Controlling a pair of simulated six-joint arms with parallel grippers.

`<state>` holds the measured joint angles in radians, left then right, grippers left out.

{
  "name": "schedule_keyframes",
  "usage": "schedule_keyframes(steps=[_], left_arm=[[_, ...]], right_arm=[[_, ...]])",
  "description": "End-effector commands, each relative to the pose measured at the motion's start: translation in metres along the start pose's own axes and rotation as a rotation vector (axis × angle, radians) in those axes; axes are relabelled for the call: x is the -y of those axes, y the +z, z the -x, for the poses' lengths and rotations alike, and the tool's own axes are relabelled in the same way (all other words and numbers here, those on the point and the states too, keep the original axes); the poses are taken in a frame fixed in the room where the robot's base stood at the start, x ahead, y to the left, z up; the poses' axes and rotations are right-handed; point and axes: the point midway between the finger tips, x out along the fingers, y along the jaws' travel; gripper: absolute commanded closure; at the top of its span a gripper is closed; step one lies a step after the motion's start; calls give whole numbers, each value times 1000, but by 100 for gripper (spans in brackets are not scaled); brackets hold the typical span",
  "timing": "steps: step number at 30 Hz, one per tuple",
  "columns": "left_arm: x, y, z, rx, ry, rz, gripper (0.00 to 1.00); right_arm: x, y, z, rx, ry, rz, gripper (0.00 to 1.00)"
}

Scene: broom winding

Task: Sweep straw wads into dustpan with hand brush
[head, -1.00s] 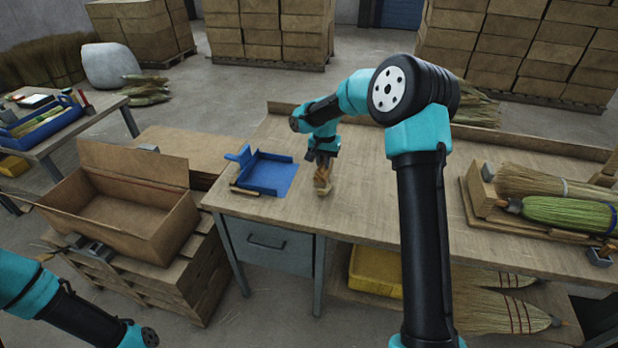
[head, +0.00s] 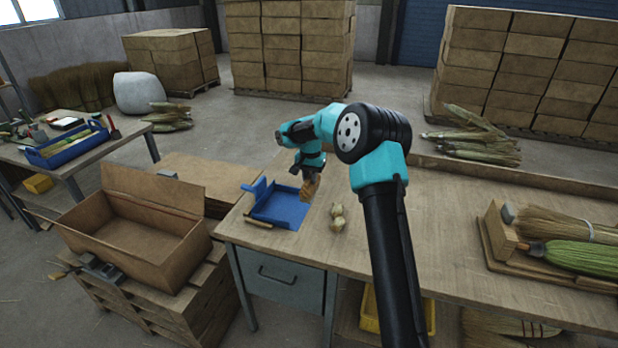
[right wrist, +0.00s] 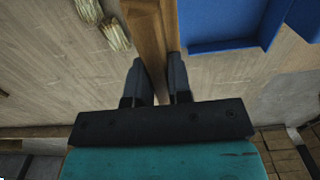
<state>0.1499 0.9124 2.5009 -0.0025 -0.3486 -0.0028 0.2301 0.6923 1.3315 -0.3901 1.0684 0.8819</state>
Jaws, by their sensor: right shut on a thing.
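My right gripper (head: 307,168) is shut on the wooden hand brush (head: 311,187). The brush is at the right edge of the blue dustpan (head: 272,206), which lies near the table's left end. Two pale straw wads (head: 338,217) lie on the tabletop to the right of the brush and dustpan, apart from both. In the right wrist view, the fingers (right wrist: 162,75) hold the brush's wooden body (right wrist: 149,35); the wads (right wrist: 103,23) are on its left and the dustpan (right wrist: 225,30) on its right. The bristles are hidden there. My left gripper is out of view.
An open cardboard box (head: 135,235) stands on a pallet left of the table. A thin wooden piece (head: 258,221) lies at the dustpan's front edge. Brooms (head: 565,240) lie on a board at the right. The tabletop's middle (head: 455,225) is clear.

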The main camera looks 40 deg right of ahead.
Motion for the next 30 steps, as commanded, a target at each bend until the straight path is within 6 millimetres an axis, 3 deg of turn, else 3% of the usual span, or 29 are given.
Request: schedule_keyframes(steps=[30], left_arm=[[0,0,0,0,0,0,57]], right_arm=[[-72,0,-15,-1,0,-1,100]])
